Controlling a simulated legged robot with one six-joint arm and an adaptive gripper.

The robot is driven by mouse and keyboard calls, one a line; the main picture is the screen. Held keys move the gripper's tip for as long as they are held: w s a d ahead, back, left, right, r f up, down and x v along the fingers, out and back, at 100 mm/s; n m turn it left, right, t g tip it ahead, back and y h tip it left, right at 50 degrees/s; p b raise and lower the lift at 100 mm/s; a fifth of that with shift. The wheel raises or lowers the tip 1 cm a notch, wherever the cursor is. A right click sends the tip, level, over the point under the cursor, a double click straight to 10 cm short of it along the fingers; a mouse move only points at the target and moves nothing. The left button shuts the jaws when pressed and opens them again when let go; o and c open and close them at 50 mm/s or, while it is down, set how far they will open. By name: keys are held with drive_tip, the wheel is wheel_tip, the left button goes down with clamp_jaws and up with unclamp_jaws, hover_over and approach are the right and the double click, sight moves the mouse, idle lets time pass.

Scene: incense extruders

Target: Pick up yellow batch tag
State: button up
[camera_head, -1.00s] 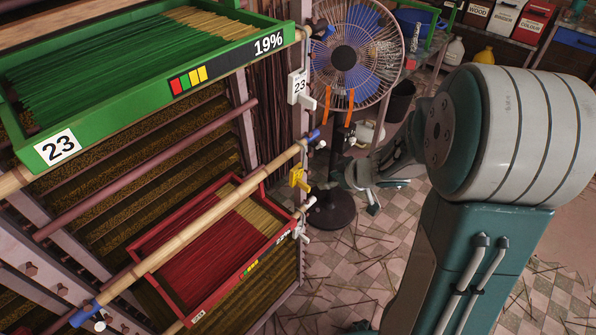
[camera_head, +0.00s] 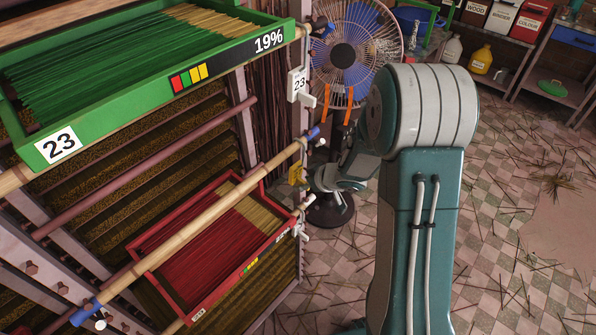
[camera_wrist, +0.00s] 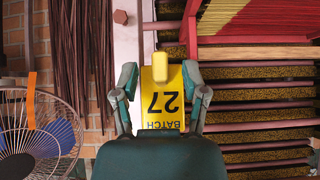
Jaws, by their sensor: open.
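The yellow batch tag (camera_wrist: 162,103) shows in the wrist view, upside down, reading "BATCH 27". It has a narrow yellow top part and stands in front of a pale rack post. My gripper (camera_wrist: 161,90) is open, with one finger on each side of the tag. I cannot tell whether the fingers touch it. In the head view the tag (camera_head: 295,174) is a small yellow shape at the rack's right post, and my gripper (camera_head: 312,180) is beside it, partly hidden by my arm.
A red tray (camera_head: 187,265) of red sticks and a green tray (camera_head: 80,130) marked 23 sit on the rack. A bamboo pole (camera_head: 200,225) crosses above the red tray. A standing fan (camera_head: 344,57) is close behind my arm. Loose sticks litter the checkered floor.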

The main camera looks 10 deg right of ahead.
drive_tip(key=shift+a, duration=0.15)
clamp_jaws()
drive_tip(key=shift+r, duration=0.1)
drive_tip(key=shift+r, duration=0.6)
drive_tip(key=s+a+r, duration=0.1)
drive_tip(key=s+r, duration=1.3)
drive_tip(key=shift+a+r, duration=0.15)
drive_tip(key=shift+a, duration=0.25)
